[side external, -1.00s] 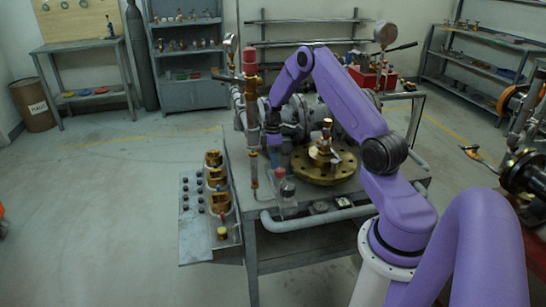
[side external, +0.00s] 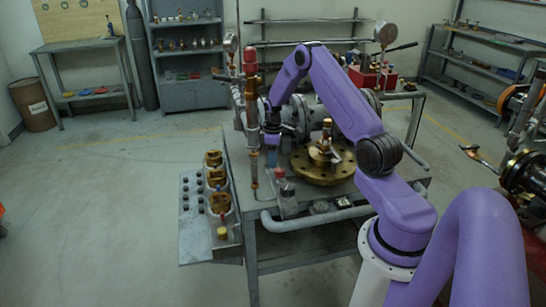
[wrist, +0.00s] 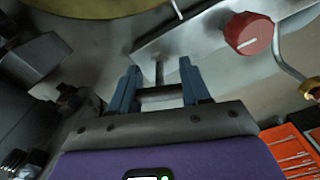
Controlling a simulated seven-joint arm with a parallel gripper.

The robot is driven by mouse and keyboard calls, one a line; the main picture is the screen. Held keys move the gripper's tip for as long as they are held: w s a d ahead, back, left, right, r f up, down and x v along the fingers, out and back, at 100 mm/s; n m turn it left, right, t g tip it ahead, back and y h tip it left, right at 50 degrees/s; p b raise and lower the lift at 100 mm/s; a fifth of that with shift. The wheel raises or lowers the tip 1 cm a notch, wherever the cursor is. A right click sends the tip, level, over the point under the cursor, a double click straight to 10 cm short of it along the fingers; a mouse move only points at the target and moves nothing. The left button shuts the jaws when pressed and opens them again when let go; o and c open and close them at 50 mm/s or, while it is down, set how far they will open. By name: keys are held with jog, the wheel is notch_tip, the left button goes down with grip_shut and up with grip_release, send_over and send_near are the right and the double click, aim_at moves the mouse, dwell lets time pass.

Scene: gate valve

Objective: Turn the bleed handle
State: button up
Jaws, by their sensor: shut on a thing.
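In the wrist view, my gripper (wrist: 158,70) has its two blue-grey fingers on either side of a short grey metal bar on a thin stem, which looks like the bleed handle (wrist: 160,95). The fingers are shut on the bar. The stem runs up to a flat grey metal part (wrist: 205,32). The handle and fingertips are too small and hidden there to make out.
A red knob (wrist: 248,33) is close to the right finger. A red-topped upright pipe (side external: 250,65) stands beside my gripper. A brass flange (side external: 323,165) lies on the workbench (side external: 300,238). A panel with brass valves (side external: 208,215) is at the bench's left.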

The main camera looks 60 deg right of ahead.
jog(key=m, duration=1.3)
jog(key=shift+m, duration=0.4)
dwell(0.3)
jog(key=o, duration=1.1)
jog(key=shift+c, duration=0.2)
jog(key=shift+r, duration=0.15)
notch_tip(320, 180, up, 17)
jog(key=shift+r, duration=0.1)
